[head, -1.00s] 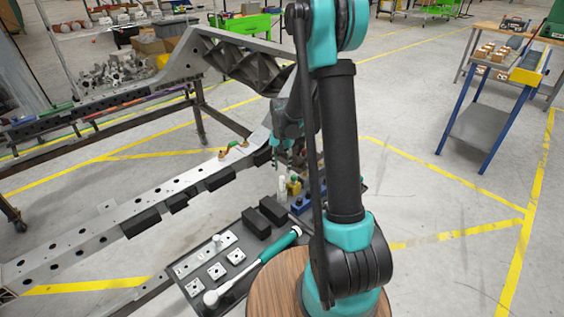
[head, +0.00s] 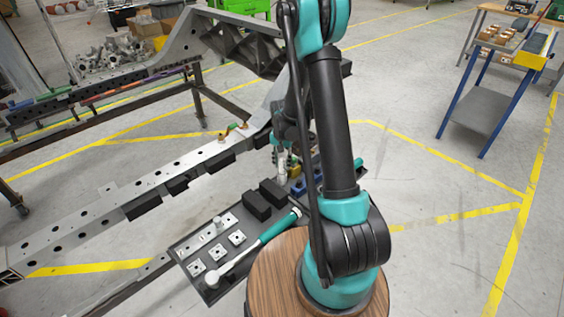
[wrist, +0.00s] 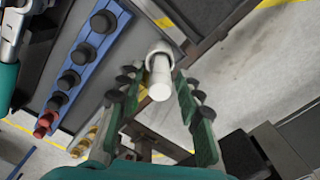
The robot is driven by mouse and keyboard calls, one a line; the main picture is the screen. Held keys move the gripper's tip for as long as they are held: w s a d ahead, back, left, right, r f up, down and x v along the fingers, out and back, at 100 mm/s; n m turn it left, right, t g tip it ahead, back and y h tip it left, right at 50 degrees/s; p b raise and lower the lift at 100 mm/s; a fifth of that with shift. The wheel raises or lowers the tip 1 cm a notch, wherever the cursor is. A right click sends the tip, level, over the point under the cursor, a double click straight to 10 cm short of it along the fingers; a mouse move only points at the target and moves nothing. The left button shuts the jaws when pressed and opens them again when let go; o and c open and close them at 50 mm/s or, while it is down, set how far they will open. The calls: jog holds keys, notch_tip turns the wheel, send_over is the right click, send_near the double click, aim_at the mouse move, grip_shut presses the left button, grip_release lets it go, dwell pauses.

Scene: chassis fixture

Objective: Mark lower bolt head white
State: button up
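A white marker-like cylinder (wrist: 159,78) with a wider collar shows between the fingertips of my gripper (wrist: 158,76) in the wrist view. The green fingers stand on both sides of it, with narrow gaps visible. In the head view the white cylinder (head: 282,171) stands at the tray's far end, below my gripper (head: 284,158). The grey chassis beam (head: 95,212) runs diagonally on the left. Small brass-coloured fittings (head: 236,128) sit near its far end; I cannot tell whether either is the lower bolt head.
The dark tray (head: 188,247) holds square plates, black blocks (head: 257,205) and a green-handled tool (head: 275,231). In the wrist view a blue rack (wrist: 82,62) with several black knobs lies left of my gripper. A round wooden top (head: 262,289) is around my arm's base.

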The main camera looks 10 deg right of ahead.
grip_shut()
jog(key=shift+r, duration=3.75)
